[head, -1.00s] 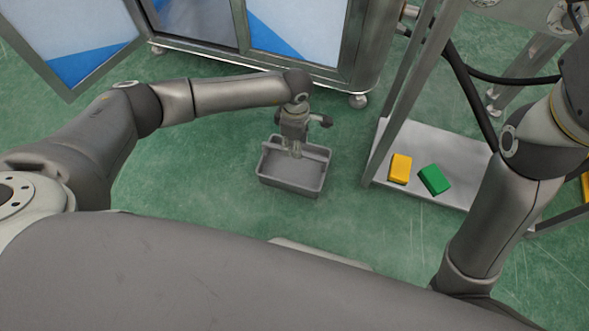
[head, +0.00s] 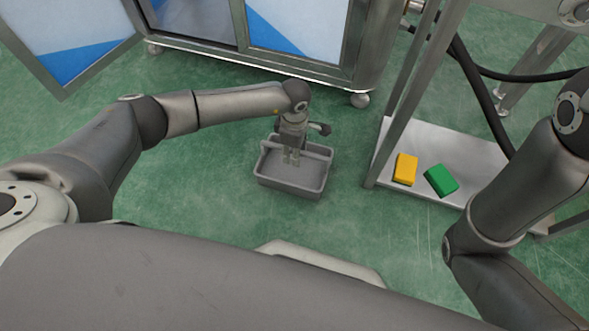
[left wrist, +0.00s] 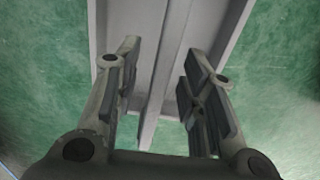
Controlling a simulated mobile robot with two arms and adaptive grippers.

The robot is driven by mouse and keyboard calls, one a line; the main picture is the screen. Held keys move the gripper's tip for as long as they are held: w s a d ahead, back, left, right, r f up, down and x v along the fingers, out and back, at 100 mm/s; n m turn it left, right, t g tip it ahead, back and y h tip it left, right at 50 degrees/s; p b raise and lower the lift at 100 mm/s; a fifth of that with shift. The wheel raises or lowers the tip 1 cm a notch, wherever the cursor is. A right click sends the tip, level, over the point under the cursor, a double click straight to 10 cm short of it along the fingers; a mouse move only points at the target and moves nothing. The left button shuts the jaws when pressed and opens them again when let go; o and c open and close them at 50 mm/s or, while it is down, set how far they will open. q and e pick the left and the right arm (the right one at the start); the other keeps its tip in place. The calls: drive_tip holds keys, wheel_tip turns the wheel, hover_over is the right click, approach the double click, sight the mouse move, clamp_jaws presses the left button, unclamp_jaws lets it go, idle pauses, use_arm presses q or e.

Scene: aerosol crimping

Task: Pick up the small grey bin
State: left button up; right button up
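The small grey bin (head: 288,190) is an open rectangular tray on the green floor, with a raised bar (head: 312,150) running across its middle. My left gripper (head: 291,161) points down over the bin, at the bar. In the left wrist view the two fingers of this gripper (left wrist: 160,98) stand apart, with the bin's bar (left wrist: 163,80) running between them. I see a gap between the bar and each finger. My right arm (head: 505,190) is at the right, but its gripper is out of the picture.
A steel cabinet (head: 300,72) on feet stands behind the bin. A metal frame with a low shelf (head: 425,140) is to the right, carrying a yellow block (head: 405,169) and a green block (head: 441,181). The floor (head: 220,215) around the bin is clear.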

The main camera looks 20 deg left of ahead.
use_arm(q)
drive_tip(key=shift+c, duration=0.5)
clamp_jaws()
drive_tip(key=shift+r, duration=0.1)
